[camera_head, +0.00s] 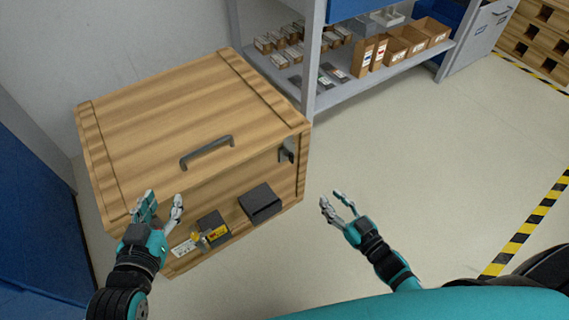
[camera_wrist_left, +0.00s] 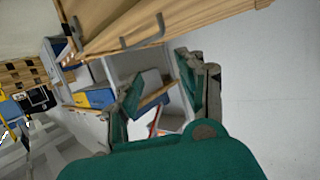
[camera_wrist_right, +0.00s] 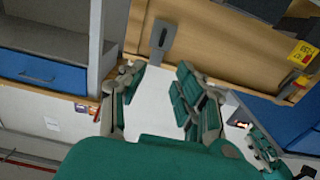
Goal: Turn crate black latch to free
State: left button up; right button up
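The wooden crate (camera_head: 190,115) stands on the floor at the left, its lid closed. Its black latch (camera_head: 287,153) is on the front face near the upper right corner; the right wrist view also shows the latch (camera_wrist_right: 162,38), pointing along the face. My right gripper (camera_head: 333,201) is open and empty, in front of and to the right of the crate, apart from the latch. My left gripper (camera_head: 163,206) is open and empty by the crate's front left edge; I cannot tell whether it touches the wood.
The lid has a dark handle (camera_head: 207,152). A black box (camera_head: 261,203) and a dark lock with a yellow tag (camera_head: 216,235) are on the crate's front. A grey shelf with cartons (camera_head: 405,42) stands behind right. Floor right of the crate is clear.

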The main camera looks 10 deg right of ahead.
jog(key=b, duration=0.2)
send_near(294, 157)
jog(key=w, duration=0.1)
jog(key=b+x, duration=0.2)
jog(key=x, duration=0.6)
jog(key=shift+s+a+r, duration=0.1)
jog(key=shift+a, duration=0.1)
pick_arm(q)
jog(key=s+r+t+h, duration=0.1)
jog(key=r+t+h, duration=0.1)
jog(key=r+t, duration=0.3)
jog(key=s+d+r+t+h, duration=0.1)
jog(key=r+t, duration=0.5)
jog(key=r, duration=0.6)
jog(key=shift+s+d+r+t+h, duration=0.2)
jog(key=shift+s+d+t+h, duration=0.15)
jog(key=shift+s, duration=0.2)
pick_arm(e)
jog(key=shift+w+a, duration=0.15)
jog(key=shift+w, duration=0.25)
jog(key=shift+c, duration=0.4)
pick_arm(q)
jog(key=shift+a, duration=0.1)
pick_arm(e)
grip_shut()
